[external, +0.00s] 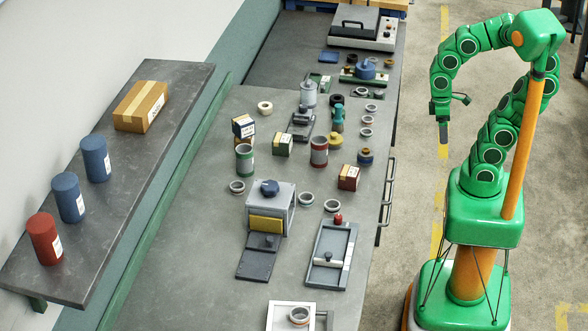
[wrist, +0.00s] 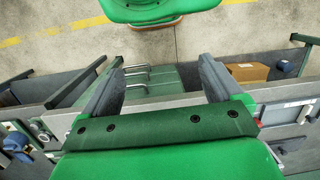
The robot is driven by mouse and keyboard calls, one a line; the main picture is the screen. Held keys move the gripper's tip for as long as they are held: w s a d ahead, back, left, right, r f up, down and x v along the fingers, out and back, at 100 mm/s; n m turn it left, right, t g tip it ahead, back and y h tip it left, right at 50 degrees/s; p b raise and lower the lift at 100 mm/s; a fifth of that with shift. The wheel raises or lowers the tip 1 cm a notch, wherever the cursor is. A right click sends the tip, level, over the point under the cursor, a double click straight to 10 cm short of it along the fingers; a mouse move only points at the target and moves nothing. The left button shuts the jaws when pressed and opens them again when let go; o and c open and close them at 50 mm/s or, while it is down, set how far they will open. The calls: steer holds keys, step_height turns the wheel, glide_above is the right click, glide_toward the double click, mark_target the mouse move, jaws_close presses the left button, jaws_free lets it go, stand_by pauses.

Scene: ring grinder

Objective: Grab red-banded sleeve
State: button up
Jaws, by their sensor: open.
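The red-banded sleeve (external: 319,152) looks like the upright cylinder with a dark red band, standing on the grey workbench (external: 210,230) near its middle. A similar sleeve with a green band (external: 244,158) stands to its left. My gripper (external: 443,138) hangs in the air beyond the bench's right edge, over the floor side and well apart from the sleeve. In the wrist view my gripper (wrist: 161,62) shows two dark fingers spread wide with nothing between them. I cannot make out the red-banded sleeve in the wrist view.
Close around the sleeve are a green box (external: 283,144), a red box (external: 348,177) and a small yellow-topped part (external: 334,140). Loose rings, a grey machine (external: 284,203) and a flat slide fixture (external: 330,256) stand nearer the front. A raised shelf (external: 100,215) runs along the left.

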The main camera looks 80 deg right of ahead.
steer(key=shift+d+f, duration=0.1)
steer(key=shift+d, duration=0.6)
steer(key=w+a+f+m+y, duration=0.2)
steer(key=w+a+m+y, duration=0.4)
steer(key=w+a, duration=0.4)
steer(key=m+t+y, duration=0.5)
steer(key=m+t, duration=0.2)
steer(key=m, duration=0.6)
glide_above(324, 141)
steer(key=s+a, duration=0.6)
steer(key=s, duration=0.3)
step_height(324, 141, down, 3)
steer(key=w+d+f+m+t, duration=0.1)
steer(key=w+d+m, duration=0.1)
steer(key=d, duration=0.1)
steer(key=w+d+f+m+t, duration=0.1)
steer(key=w+d+f+m, duration=0.1)
steer(key=d+m, duration=0.1)
steer(key=w+d+f+m+t+h, duration=0.1)
steer(key=w+d+f+m, duration=0.1)
steer(key=d, duration=0.1)
steer(key=shift+f+m+t, duration=0.2)
steer(key=shift+m+t, duration=0.1)
steer(key=shift+x, duration=1.4)
steer(key=x, duration=0.3)
steer(key=shift+f, duration=0.4)
steer(key=shift+x, duration=0.8)
